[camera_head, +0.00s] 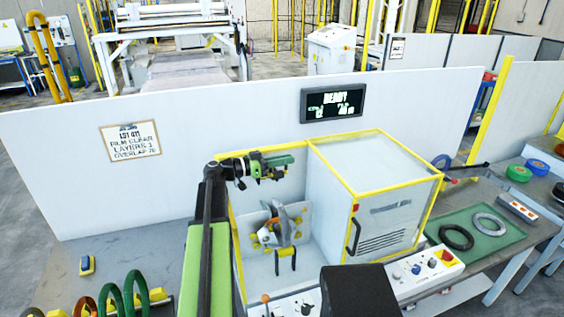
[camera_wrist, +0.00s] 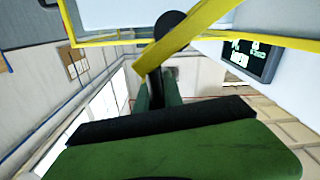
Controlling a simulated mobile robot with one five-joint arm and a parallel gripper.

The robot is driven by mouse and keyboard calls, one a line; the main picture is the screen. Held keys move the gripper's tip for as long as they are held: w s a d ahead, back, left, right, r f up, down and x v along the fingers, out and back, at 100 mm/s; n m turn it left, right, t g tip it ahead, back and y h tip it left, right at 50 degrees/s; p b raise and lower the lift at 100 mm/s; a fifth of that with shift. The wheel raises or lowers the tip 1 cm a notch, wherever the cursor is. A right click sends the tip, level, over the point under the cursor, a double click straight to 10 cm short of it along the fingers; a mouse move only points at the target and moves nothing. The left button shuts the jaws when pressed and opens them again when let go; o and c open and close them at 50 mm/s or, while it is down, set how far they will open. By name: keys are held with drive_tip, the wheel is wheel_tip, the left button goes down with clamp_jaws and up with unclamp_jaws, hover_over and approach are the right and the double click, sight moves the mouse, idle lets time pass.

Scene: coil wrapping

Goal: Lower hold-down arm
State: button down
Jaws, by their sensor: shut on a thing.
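My gripper (camera_head: 284,166), black and green, reaches right from the top of my arm, above the open wrapping bay and beside the white hood. In the wrist view its green fingers (camera_wrist: 157,94) are shut on a dark stem with a round black knob (camera_wrist: 171,22), which seems to be the handle of the hold-down arm. The rest of that arm I cannot make out. Below the gripper in the head view, the wrapping head (camera_head: 281,230) with grey ring parts and yellow rollers stands in the bay. No coil can be clearly told there.
The yellow-edged hood (camera_head: 375,165) stands close right of the gripper. A control panel (camera_head: 425,272) is at front right. A green mat (camera_head: 480,250) holds a black ring and a grey ring. The wall display (camera_head: 332,103) reads READY. Green rings (camera_head: 135,292) stand at lower left.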

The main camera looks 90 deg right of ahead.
drive_tip(key=shift+s, duration=0.3)
drive_tip(key=c, duration=1.5)
unclamp_jaws()
drive_tip(key=shift+s+f, duration=0.1)
drive_tip(key=shift+s, duration=0.25)
drive_tip(key=shift+w, duration=0.2)
drive_tip(key=s+a+r+p, duration=0.2)
drive_tip(key=s+r+p, duration=0.1)
drive_tip(key=s+a+r+p, duration=0.2)
drive_tip(key=s+r+p, duration=0.1)
drive_tip(key=r+p, duration=0.1)
drive_tip(key=s+a+r+p, duration=0.3)
drive_tip(key=r+p, duration=0.1)
drive_tip(key=shift+a, duration=0.1)
